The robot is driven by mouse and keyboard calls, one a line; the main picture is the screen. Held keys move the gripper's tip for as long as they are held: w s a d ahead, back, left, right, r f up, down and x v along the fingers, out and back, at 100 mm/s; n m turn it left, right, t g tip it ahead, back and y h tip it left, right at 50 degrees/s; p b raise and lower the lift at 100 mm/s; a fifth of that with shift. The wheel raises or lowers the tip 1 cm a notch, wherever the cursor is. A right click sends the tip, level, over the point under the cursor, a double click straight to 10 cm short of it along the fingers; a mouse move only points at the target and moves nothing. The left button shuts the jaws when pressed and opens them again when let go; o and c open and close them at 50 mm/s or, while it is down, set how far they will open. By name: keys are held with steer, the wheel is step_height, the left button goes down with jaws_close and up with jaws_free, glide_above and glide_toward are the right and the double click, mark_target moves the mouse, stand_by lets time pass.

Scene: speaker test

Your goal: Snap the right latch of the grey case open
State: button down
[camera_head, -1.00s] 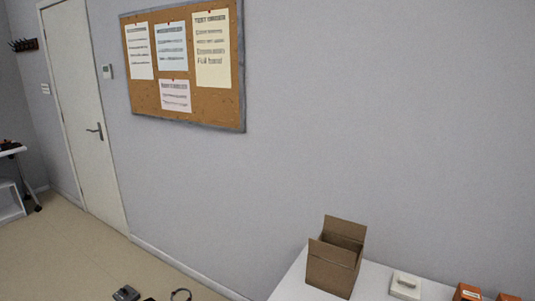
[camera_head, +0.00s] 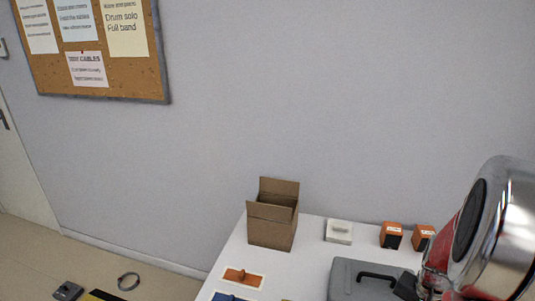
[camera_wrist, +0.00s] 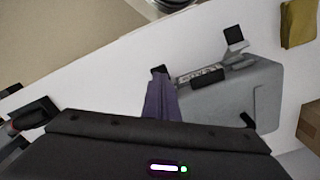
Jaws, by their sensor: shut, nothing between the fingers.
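The grey case (camera_head: 345,273) lies on the white table in the head view, with a black handle (camera_head: 377,276). It also shows in the wrist view (camera_wrist: 240,92), with a strip of lettering along one edge. A black piece (camera_wrist: 235,36) sticks out at a case corner, and another dark piece (camera_wrist: 248,120) sits at the opposite side; I cannot tell which is the right latch or how it stands. My gripper (camera_wrist: 160,74) is shut and empty, its fingertips beside the case's lettered edge in the picture. Contact cannot be told. My arm hides the case's right part in the head view.
On the white table (camera_head: 308,262) stand an open cardboard box (camera_head: 272,228), a white block (camera_head: 339,231) and two orange-black boxes (camera_head: 391,235) (camera_head: 424,237). An orange item (camera_head: 242,277) lies at the left. A cable loop (camera_head: 129,281) is on the floor.

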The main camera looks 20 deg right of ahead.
steer(key=shift+s+a+r, duration=0.1)
steer(key=shift+s+r, duration=0.1)
steer(key=shift+r, duration=0.6)
steer(key=shift+s+a+r, duration=0.15)
steer(key=shift+s+r, duration=0.05)
steer(key=shift+r, duration=0.6)
steer(key=shift+s+a+r, duration=0.1)
steer(key=shift+s+r, duration=0.1)
steer(key=shift+r, duration=0.6)
steer(key=w+a+r+n+t, duration=0.1)
steer(key=a+r+n, duration=0.3)
steer(key=a, duration=0.5)
steer(key=w+a+r+n+t, duration=0.2)
steer(key=a+r+n, duration=0.2)
steer(key=a+r, duration=0.3)
steer(key=w+a+r+n+t, duration=0.1)
steer(key=a+r+n, duration=0.3)
steer(key=a, duration=0.9)
steer(key=shift+w+a+r+t, duration=0.2)
steer(key=shift+r+t, duration=0.6)
steer(key=shift+r, duration=0.05)
steer(key=shift+s, duration=0.1)
